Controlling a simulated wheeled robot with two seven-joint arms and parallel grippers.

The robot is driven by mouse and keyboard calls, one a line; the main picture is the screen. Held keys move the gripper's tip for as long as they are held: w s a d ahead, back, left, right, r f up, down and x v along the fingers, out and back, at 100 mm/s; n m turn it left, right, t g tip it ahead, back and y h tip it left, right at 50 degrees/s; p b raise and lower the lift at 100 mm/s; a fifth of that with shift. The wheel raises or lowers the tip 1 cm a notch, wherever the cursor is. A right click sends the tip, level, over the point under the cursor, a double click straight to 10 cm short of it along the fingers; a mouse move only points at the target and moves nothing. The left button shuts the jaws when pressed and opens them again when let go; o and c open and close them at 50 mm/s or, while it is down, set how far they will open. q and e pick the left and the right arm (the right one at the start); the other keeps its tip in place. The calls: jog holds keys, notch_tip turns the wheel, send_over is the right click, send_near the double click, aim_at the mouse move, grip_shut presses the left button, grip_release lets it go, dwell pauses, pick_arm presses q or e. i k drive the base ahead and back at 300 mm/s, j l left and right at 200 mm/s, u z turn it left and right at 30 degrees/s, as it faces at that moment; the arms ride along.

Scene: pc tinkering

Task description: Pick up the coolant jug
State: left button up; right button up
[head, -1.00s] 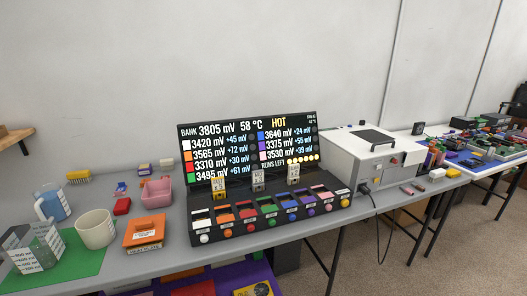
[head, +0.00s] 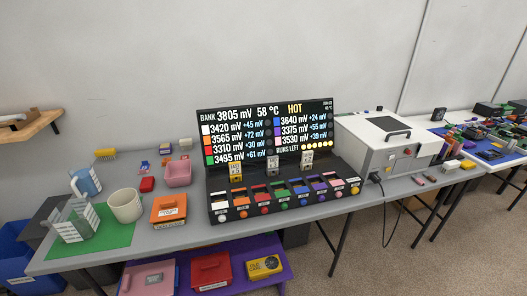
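A light blue jug with a white front (head: 88,181), which looks like the coolant jug, stands upright at the left end of the grey table (head: 190,236). Its handle side faces left. Neither of my grippers shows in the head view, and nothing is touching the jug.
A display bank (head: 270,140) fills the table's middle. A wooden wall shelf (head: 30,126) is at far left. Blue bins (head: 14,250) stand on the floor.

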aim_at(85, 183)
jog(key=u, duration=1.6)
